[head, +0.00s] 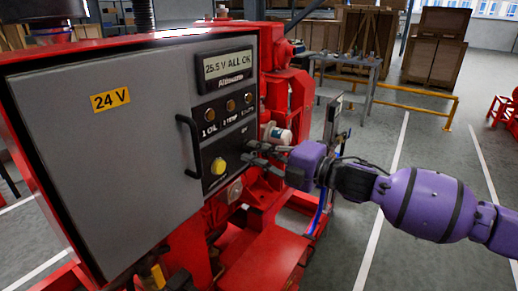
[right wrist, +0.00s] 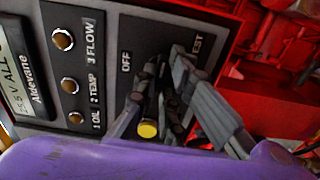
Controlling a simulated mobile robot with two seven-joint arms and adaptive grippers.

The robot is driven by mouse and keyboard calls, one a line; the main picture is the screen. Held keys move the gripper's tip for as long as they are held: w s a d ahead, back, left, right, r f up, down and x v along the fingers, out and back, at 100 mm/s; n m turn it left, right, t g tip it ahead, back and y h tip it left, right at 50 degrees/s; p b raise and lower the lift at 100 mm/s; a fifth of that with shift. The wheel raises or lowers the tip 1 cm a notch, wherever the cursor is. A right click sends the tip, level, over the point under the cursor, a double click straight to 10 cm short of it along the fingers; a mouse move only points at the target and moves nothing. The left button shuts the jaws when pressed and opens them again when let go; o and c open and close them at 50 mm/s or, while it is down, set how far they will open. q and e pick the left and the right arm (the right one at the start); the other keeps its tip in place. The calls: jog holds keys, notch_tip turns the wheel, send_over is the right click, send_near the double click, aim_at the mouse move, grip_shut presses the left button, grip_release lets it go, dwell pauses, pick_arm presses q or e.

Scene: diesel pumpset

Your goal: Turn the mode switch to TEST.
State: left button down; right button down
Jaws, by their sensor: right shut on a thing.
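The dark mode switch (right wrist: 162,92) sits on the black control panel (head: 228,104), mostly hidden by my fingers. In the right wrist view, an OFF label is left of the switch and a partly covered label ending in "EST" is to the right. My right gripper (head: 250,157) reaches the panel's lower right from the right. In the right wrist view its fingers (right wrist: 162,75) are closed on the switch from both sides. I cannot tell the exact angle of the knob. My left gripper is not in view.
A yellow button (head: 218,164) is left of the gripper, below the indicator lamps. The display (head: 224,66) reads "25.5 V ALL OK". A black door handle (head: 188,146) stands out from the grey cabinet door (head: 110,160). Red machine parts lie right of the panel; open floor lies further right.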

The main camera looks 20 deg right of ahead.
jog(key=c, duration=1.8)
grip_release()
jog(key=shift+c, duration=0.2)
jog(key=shift+d, duration=0.1)
jog(key=v, duration=1.2)
